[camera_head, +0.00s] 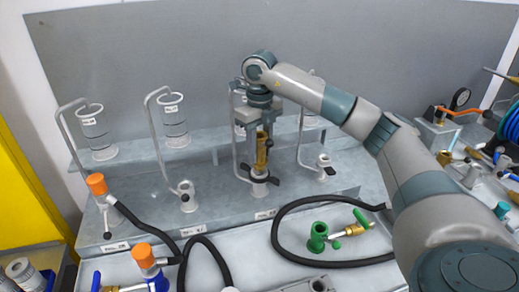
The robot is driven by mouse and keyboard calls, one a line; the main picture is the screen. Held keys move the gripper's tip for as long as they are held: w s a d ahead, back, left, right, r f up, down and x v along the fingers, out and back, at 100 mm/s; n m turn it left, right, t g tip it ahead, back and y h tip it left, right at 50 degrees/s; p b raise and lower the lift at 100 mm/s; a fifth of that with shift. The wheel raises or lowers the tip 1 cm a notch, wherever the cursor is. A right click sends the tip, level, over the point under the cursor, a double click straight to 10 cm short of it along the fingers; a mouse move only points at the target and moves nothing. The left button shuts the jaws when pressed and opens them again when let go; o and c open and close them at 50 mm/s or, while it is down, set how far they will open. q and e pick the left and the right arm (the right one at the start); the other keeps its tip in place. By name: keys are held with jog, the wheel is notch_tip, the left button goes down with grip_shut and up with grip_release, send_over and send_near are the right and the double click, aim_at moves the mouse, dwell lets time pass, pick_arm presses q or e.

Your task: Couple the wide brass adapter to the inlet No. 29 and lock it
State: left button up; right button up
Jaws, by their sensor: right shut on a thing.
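My right gripper (259,125) comes in from the right and is shut on the brass adapter (262,152), a slim upright gold piece. The adapter stands directly over the third inlet from the left (259,188), a short grey stub on the metal bench. Its lower end touches or nearly touches the stub; I cannot tell whether it is seated. Dark lever arms stick out to both sides at the inlet's top. A small label sits in front of it, but its number is too small to read. My left gripper is not in view.
Other inlets stand beside it: a bare one (187,197), an orange-capped one (97,185) and one at right (323,168). Bent pipes and clear cylinders (173,120) rise behind. A black hose (280,222) and green fitting (317,238) lie in front.

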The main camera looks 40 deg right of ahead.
jog(key=shift+f, duration=0.35)
dwell(0.7)
jog(key=shift+f+b, duration=0.8)
jog(key=shift+f, duration=0.2)
